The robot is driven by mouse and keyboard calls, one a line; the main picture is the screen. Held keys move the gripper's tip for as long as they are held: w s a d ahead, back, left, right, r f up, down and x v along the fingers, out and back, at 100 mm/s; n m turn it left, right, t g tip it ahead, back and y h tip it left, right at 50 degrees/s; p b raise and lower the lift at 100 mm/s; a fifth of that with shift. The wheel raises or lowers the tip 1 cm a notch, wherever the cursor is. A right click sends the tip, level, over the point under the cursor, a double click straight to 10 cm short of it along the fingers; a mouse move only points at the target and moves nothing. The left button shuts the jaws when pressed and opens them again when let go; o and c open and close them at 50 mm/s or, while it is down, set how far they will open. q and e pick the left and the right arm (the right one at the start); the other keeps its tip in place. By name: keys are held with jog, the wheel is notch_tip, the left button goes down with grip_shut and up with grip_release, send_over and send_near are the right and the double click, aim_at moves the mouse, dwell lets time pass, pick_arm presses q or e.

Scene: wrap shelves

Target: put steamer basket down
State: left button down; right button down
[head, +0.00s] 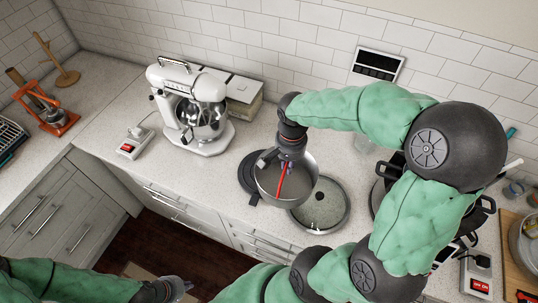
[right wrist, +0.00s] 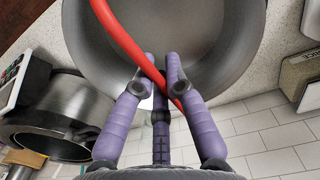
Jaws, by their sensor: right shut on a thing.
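The steamer basket (head: 302,184) is a grey round metal vessel with a red arched handle (head: 282,178). My right gripper (head: 288,156) is above it, shut on the red handle. In the right wrist view, the fingers (right wrist: 160,72) close around the red handle (right wrist: 128,44), with the grey basket wall (right wrist: 222,45) behind. The basket looks roughly level; whether it touches the counter cannot be told. My left gripper (head: 178,287) is low at the bottom left, away from the basket, and its opening is unclear.
A dark round plate (head: 247,172) lies partly behind the basket. A round steel-rimmed vessel (head: 338,222) stands right of it on the counter (head: 225,143). A white stand mixer (head: 203,92) is at left, a dark pot (right wrist: 55,128) at right.

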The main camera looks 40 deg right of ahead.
jog(key=shift+w+r, duration=0.1)
jog(key=shift+r, duration=0.05)
jog(key=shift+w, duration=0.25)
jog(key=p, duration=0.1)
send_over(275, 159)
notch_tip(275, 159, down, 4)
jog(key=shift+f, duration=0.15)
jog(key=w+d+f, duration=0.1)
jog(key=w+f, duration=0.3)
jog(key=f, duration=0.4)
jog(key=shift+w+d+f+p, duration=0.2)
jog(key=shift+d+f+p, duration=0.1)
jog(key=shift+p, duration=0.1)
